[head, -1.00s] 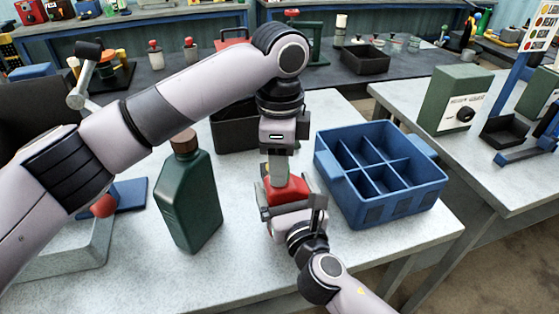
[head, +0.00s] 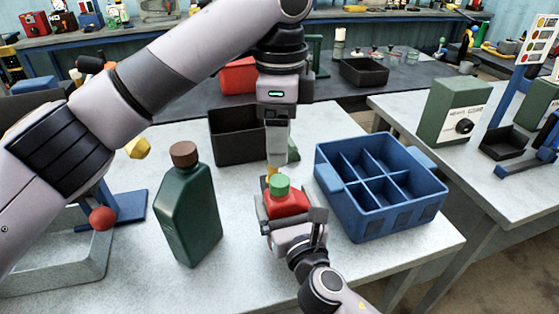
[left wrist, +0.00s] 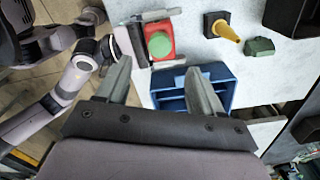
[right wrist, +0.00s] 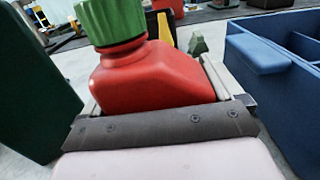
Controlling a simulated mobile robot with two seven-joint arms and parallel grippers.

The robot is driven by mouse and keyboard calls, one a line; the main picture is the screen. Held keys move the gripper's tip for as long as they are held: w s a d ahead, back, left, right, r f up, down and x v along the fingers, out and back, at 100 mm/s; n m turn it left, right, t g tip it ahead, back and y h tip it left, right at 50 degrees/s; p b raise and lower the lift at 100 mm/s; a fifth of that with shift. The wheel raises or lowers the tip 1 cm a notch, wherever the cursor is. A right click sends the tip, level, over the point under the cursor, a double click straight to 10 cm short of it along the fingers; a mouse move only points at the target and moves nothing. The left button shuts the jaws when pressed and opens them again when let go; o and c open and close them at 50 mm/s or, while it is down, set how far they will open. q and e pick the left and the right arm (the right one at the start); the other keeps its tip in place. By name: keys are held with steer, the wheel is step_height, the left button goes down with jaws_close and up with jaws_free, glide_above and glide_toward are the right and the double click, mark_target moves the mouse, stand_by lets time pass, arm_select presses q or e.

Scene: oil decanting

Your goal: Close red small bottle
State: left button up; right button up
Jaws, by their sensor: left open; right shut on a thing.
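The small red bottle (head: 285,205) stands upright on the grey table with a green cap (head: 280,187) on its neck. It also shows in the right wrist view (right wrist: 150,80) and in the left wrist view (left wrist: 158,28). My right gripper (head: 295,212) is shut on the red bottle's body, one finger on each side. My left gripper (left wrist: 160,88) is open and empty, above and behind the bottle, with its fingers apart from the cap. I cannot tell whether the cap is fully tight.
A large green bottle (head: 188,210) with a brown cap stands left of the red one. A blue divided crate (head: 400,222) stands close on the right. A black bin (head: 235,137) and a yellow funnel (left wrist: 226,30) are behind. Free table lies in front.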

arm_select(q)
steer(key=shift+r, duration=1.85)
arm_select(e)
steer(key=o, duration=1.7)
arm_select(q)
steer(key=shift+f, duration=0.1)
arm_select(e)
steer(key=shift+v, duration=3.6)
